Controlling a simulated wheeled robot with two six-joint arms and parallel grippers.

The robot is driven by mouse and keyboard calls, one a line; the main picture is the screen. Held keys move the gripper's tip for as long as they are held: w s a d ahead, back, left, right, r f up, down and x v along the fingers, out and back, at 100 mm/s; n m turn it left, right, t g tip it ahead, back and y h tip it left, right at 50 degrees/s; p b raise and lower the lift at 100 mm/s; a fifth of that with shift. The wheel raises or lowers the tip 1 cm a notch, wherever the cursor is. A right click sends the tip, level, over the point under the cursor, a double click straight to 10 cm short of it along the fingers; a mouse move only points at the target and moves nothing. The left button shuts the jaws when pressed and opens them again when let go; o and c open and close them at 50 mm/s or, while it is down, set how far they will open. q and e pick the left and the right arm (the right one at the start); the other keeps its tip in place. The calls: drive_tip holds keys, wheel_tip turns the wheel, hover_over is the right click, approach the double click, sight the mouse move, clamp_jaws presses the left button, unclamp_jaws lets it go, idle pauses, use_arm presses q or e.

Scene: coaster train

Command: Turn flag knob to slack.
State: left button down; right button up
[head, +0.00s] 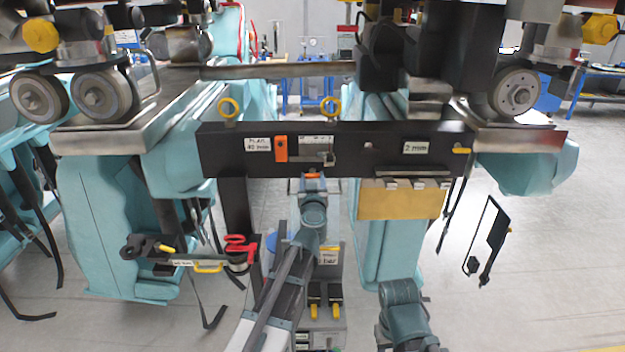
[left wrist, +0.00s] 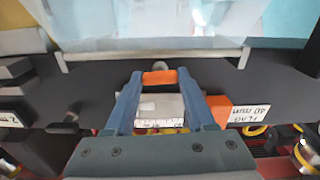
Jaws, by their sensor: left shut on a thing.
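The orange flag knob (left wrist: 160,77) is between the two blue fingertips of my left gripper (left wrist: 157,82) in the left wrist view, and the gripper is shut on it. In the head view, my left gripper (head: 313,180) is at the lower edge of the black beam (head: 375,140), with a bit of the orange knob showing. Above it on the beam is a scale window (head: 316,143), with an orange block (head: 280,148) and a flag label (head: 257,144) to its left. The scale also shows between the fingers in the left wrist view (left wrist: 160,124).
A "2 mm" label (head: 416,147) is on the beam's right part, above a tan plate (head: 400,203). Red-handled tool (head: 240,245) and dark straps hang at left. Wheels (head: 97,95) stand above.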

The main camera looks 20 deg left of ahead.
use_arm(q)
drive_tip(key=n, duration=0.8)
drive_tip(key=shift+n, duration=0.3)
drive_tip(key=n, duration=0.4)
drive_tip(key=shift+n, duration=0.3)
drive_tip(key=shift+s+f+n, duration=0.1)
drive_tip(key=shift+n, duration=1.9)
drive_tip(key=shift+c, duration=1.2)
unclamp_jaws()
